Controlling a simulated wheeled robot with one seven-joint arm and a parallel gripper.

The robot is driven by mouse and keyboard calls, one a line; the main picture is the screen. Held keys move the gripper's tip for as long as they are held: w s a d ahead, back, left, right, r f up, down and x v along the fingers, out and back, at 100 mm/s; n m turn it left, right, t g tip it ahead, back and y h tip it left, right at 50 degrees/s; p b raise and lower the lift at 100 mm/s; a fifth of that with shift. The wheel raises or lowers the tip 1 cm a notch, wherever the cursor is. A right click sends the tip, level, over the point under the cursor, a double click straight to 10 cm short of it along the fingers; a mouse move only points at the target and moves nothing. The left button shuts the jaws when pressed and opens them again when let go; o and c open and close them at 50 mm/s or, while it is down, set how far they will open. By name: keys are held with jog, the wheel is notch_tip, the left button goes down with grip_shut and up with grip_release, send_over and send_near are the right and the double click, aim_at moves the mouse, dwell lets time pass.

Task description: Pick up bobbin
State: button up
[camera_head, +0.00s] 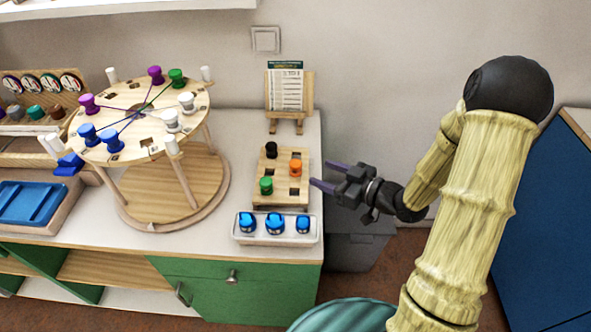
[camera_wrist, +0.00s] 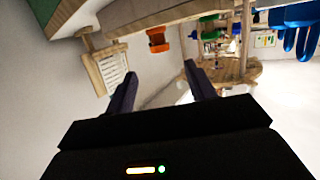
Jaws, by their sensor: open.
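In the head view a small wooden board (camera_head: 265,199) on the counter holds a black bobbin (camera_head: 271,150), an orange bobbin (camera_head: 295,168) and a green bobbin (camera_head: 266,186). A white tray (camera_head: 275,238) in front holds blue bobbins (camera_head: 275,222). The task does not say which bobbin is meant. My gripper (camera_head: 319,176) is open and empty, just right of the board and apart from it. In the wrist view my fingers (camera_wrist: 158,76) spread apart, with the orange bobbin (camera_wrist: 157,40) beyond the gap between them. A blue object (camera_wrist: 296,30) shows at the upper right.
A round wooden board on legs (camera_head: 143,117) with purple, green, white and blue bobbins stands to the left. A small stand with a card (camera_head: 286,92) is behind the small board. A blue tray (camera_head: 30,203) is far left. The counter's right edge is near my gripper.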

aim_at(300, 166)
jog(key=x, duration=0.4)
jog(key=shift+w+a+f, duration=0.1)
jog(key=shift+w+a, duration=0.15)
jog(key=shift+a, duration=0.05)
jog(key=x, duration=0.5)
jog(key=shift+a+f+p, duration=0.1)
jog(key=shift+p, duration=0.2)
jog(key=shift+c, duration=0.4)
jog(key=c, duration=1)
